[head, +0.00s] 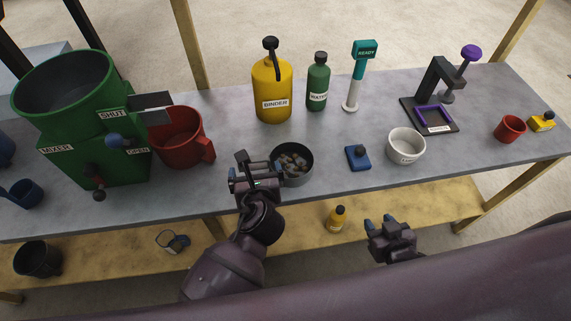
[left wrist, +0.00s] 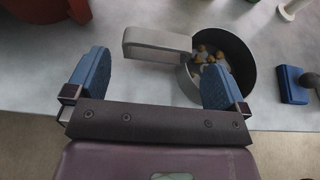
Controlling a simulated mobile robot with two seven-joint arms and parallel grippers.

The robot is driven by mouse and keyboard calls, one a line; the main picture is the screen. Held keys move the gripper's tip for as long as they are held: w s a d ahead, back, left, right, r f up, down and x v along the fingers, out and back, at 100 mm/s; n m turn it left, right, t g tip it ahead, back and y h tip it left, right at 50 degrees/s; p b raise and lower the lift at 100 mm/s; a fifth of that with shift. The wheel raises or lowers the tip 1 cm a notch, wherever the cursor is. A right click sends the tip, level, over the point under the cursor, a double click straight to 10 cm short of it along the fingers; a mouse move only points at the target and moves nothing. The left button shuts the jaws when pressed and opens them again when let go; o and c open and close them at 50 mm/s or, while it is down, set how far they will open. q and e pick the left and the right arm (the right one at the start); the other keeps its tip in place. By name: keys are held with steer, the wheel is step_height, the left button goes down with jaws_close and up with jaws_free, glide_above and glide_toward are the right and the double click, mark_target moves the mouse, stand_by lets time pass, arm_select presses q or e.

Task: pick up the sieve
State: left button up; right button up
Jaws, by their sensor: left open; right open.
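The sieve looks to be the dark round bowl (head: 305,174) with a pale loop handle, holding several brownish lumps. In the left wrist view the sieve (left wrist: 246,70) is at the right, its grey handle pointing left across the space ahead of my fingers. My left gripper (head: 256,172) is open at the sieve's left side, over the table's front edge. In the left wrist view the gripper (left wrist: 155,68) has its blue fingers wide apart, with nothing held; contact with the handle cannot be told. My right gripper (head: 382,225) is open and empty in front of the table.
A red jug (head: 180,142) and green mixer (head: 95,150) stand left. A yellow binder bottle (head: 272,92) and green water bottle (head: 318,85) stand behind. A blue block (head: 357,160) and white bowl (head: 406,147) lie right. The press (head: 437,100) is further right.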

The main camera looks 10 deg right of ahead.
mark_target(254, 161)
arm_select(q)
steer(key=x, duration=0.5)
steer(key=shift+r, duration=0.1)
steer(key=c, duration=1)
